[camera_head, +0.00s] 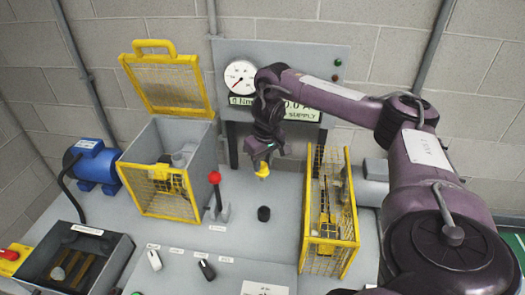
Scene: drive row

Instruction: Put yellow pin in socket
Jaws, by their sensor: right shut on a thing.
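The yellow pin (262,171) hangs below my right gripper (262,155), which is shut on it. The pin is held in the air above the bench; its upper part is hidden by the gripper. A short black cylinder (264,213), which looks like the socket, stands on the grey bench below the pin and apart from it. My left gripper is not in view.
A yellow mesh guard box (327,245) stands close on the right, and an open-lidded guarded box (152,205) on the left. A red-knobbed lever (215,178) stands left of the black cylinder. A gauge panel (300,60) is behind. Switches (206,269) line the front.

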